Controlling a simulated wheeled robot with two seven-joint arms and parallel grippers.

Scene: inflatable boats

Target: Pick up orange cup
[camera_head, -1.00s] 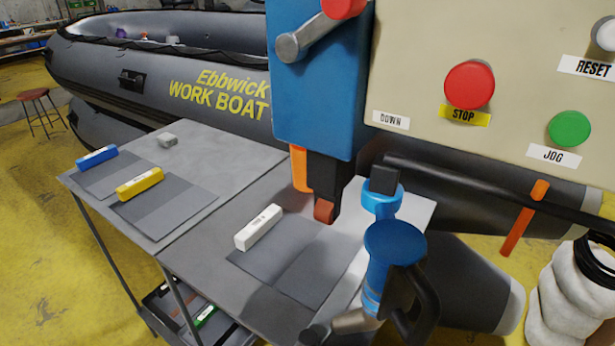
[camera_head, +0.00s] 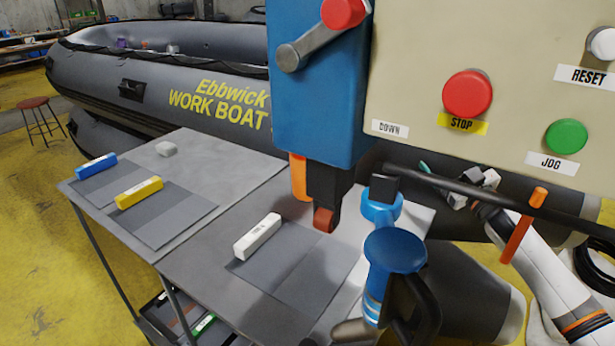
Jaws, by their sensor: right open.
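I cannot make out an orange cup for certain in the head view. My right gripper (camera_head: 474,188) is open, behind the black bar of the machine, which partly covers it. Its white arm comes in from the lower right. Nothing shows between its fingers. My left gripper is not in view.
A blue press (camera_head: 318,90) and a beige control panel (camera_head: 410,50) block much of the view. A grey table (camera_head: 220,160) holds blue (camera_head: 96,166), yellow (camera_head: 139,192) and white (camera_head: 257,236) blocks. A grey boat (camera_head: 170,75) lies behind, and a red stool (camera_head: 33,103) stands left.

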